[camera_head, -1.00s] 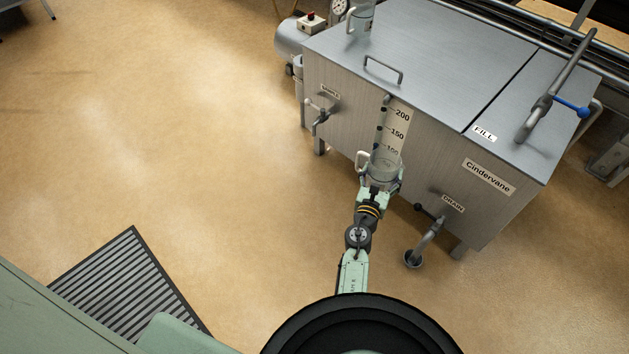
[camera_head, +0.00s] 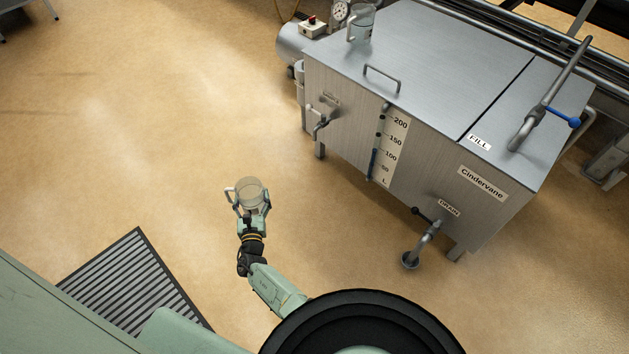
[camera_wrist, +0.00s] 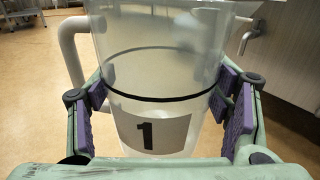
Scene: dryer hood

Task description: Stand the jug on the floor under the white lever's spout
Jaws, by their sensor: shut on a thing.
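My gripper (camera_head: 252,212) is shut on a clear jug (camera_head: 249,190) and holds it upright over the open floor, left of the steel tank. In the wrist view the jug (camera_wrist: 160,55) sits between the purple finger pads, with a black line, a "1" label and a pale handle on its left. The tap with the pale lever (camera_head: 312,108) is on the tank's left end, below a small label; its spout (camera_head: 320,128) points down. This tap also shows at the upper right of the wrist view (camera_wrist: 248,35). The jug is apart from the spout, to its lower left.
The steel tank (camera_head: 440,80) carries a drain pipe with a black lever (camera_head: 425,240) and a blue-levered fill pipe (camera_head: 545,105). A second jug (camera_head: 362,28) stands on the tank's top. A floor grate (camera_head: 135,280) lies at lower left. The floor between is clear.

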